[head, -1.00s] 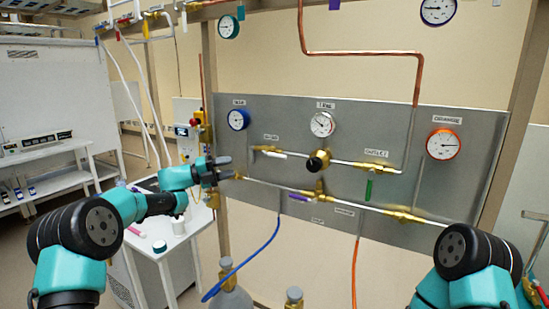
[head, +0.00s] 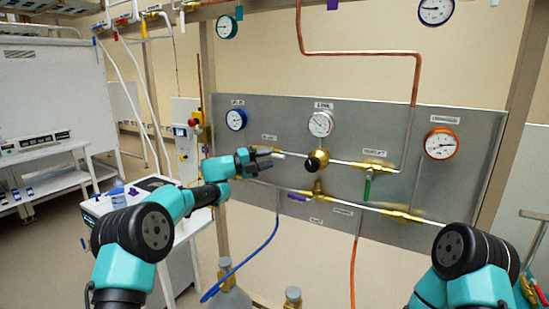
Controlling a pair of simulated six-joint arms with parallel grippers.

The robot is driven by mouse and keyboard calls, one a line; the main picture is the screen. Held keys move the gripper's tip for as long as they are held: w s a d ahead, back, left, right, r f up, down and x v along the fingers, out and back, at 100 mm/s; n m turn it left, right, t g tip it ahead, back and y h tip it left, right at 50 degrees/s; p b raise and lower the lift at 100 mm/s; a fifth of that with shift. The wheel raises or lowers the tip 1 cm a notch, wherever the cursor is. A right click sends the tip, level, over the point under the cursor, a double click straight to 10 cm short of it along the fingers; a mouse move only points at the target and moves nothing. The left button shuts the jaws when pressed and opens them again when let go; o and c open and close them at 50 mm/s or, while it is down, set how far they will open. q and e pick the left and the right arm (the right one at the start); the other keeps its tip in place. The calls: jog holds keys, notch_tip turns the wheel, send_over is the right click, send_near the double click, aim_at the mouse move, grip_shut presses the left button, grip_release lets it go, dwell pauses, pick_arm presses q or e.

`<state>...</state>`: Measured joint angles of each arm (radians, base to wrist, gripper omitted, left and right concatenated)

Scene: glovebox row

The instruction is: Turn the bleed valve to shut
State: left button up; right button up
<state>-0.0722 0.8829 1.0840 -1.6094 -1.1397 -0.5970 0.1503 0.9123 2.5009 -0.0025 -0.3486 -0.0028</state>
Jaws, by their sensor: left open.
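A steel panel (head: 455,190) carries brass valves and pipes. A valve with a purple lever (head: 298,198) sits on the lower pipe, the lever pointing left along the pipe. Small labels below it are too small to read, so I cannot confirm which valve is the bleed valve. A valve with a green lever (head: 367,188) hangs downward at the right. My left gripper (head: 276,159) is open in front of the panel's upper left, up and left of the purple lever. It covers the upper left valve. Whether it touches anything is unclear. My right gripper is out of view.
Blue (head: 236,120), white (head: 320,124) and orange (head: 441,144) gauges sit on the panel. A black knob (head: 316,161) sticks out at the middle. A blue hose (head: 247,262) and an orange hose (head: 353,275) hang below. A white cart (head: 182,237) stands at left.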

pick_arm(q)
jog(key=shift+x, duration=1.5)
grip_shut()
